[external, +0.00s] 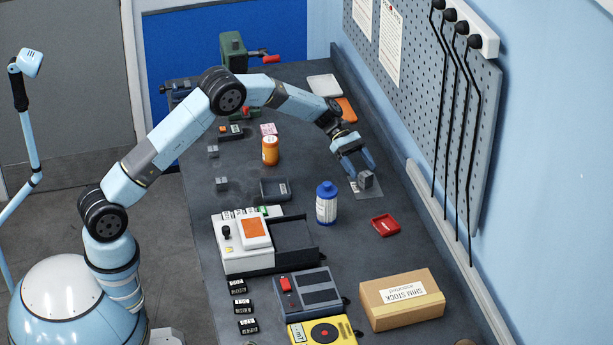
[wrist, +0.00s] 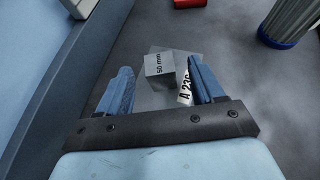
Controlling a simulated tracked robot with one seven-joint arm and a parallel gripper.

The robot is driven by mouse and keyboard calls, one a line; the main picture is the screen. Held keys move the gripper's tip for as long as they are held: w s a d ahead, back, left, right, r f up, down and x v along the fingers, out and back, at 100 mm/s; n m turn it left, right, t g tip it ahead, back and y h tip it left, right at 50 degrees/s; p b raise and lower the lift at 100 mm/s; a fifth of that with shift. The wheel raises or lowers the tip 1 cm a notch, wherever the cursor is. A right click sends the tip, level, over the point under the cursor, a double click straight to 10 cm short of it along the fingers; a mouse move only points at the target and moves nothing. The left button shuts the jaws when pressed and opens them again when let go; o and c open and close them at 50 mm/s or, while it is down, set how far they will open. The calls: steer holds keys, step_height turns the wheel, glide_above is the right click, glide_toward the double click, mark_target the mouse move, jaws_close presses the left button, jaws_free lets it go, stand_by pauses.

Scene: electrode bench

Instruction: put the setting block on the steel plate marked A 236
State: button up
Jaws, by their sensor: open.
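The setting block (external: 366,181) is a small grey cube. In the wrist view the block (wrist: 160,66) shows the marking "50 mm" on one face. It appears to rest on a thin grey steel plate (external: 373,193). In the wrist view there are gaps between the fingers (wrist: 160,72) and the block.
A blue-and-white bottle (external: 326,203) stands left of the plate, and a red tray (external: 385,225) lies nearer the camera. A dark tray (external: 275,190) lies farther left. The pegboard wall (external: 430,110) rises along the right. Bare bench surrounds the plate.

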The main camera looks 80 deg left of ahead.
steer(key=v, duration=0.9)
steer(key=s+d+r+m+g+y, duration=0.1)
steer(key=s+d+r+m+y, duration=0.1)
steer(key=s+d+r+m, duration=0.4)
steer(key=s+d+r+m+y, duration=0.15)
steer(key=s+d+r, duration=0.25)
steer(key=s+r, duration=0.55)
steer(key=s+d+r+m+g+y, duration=0.1)
steer(key=s+d+r+m+y, duration=0.15)
steer(key=s+d+r, duration=0.45)
steer(key=s+f+m+t+y, duration=0.1)
steer(key=s+m, duration=0.5)
steer(key=s, duration=1)
steer(key=s+f+m+t+y, duration=0.2)
steer(key=s+m+y, duration=0.2)
steer(key=s, duration=1.3)
steer(key=shift+f+m, duration=0.3)
steer(key=shift+m, duration=0.8)
